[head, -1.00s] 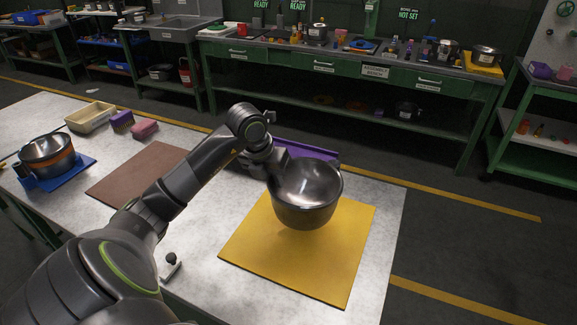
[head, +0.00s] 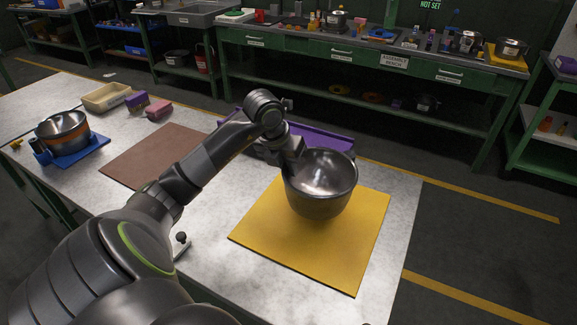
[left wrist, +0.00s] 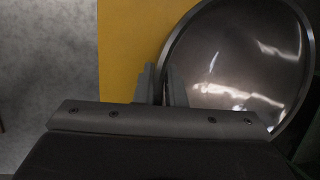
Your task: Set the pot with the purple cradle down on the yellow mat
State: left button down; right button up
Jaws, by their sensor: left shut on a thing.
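A steel pot (head: 318,195) is upright over the yellow mat (head: 345,265), in the mat's upper middle. Whether its base touches the mat I cannot tell. My left gripper (head: 292,160) is shut on the pot's left side near the rim. The left wrist view shows the gripper fingers (left wrist: 163,85) at the rim of the pot (left wrist: 240,60), with the yellow mat (left wrist: 128,45) below. The purple cradle (head: 330,139) lies behind the pot at the table's far edge, partly hidden by my arm. My right gripper is not in view.
A second pot (head: 62,128) with an orange band sits on a blue cradle (head: 85,152) at the left. A brown mat (head: 150,155) lies between. A beige tray (head: 107,97), a purple block (head: 136,101) and a pink block (head: 159,108) stand behind. The table's front right is clear.

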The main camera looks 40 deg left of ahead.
pick_arm(q)
jog(key=shift+f+b, duration=2.1)
jog(key=shift+f, duration=0.45)
jog(key=shift+f+b, duration=0.5)
jog(key=shift+b, duration=0.05)
jog(key=c, duration=1.5)
grip_release()
jog(key=shift+o, duration=0.3)
jog(key=shift+f, duration=0.1)
jog(key=w+p+v, duration=0.1)
jog(key=p+v, duration=0.3)
jog(key=v, duration=0.9)
jog(key=w+r+p+v, duration=0.1)
jog(key=w+p+v, duration=0.1)
jog(key=v, duration=1.2)
jog(key=shift+d+p, duration=0.4)
jog(key=shift+p, duration=0.5)
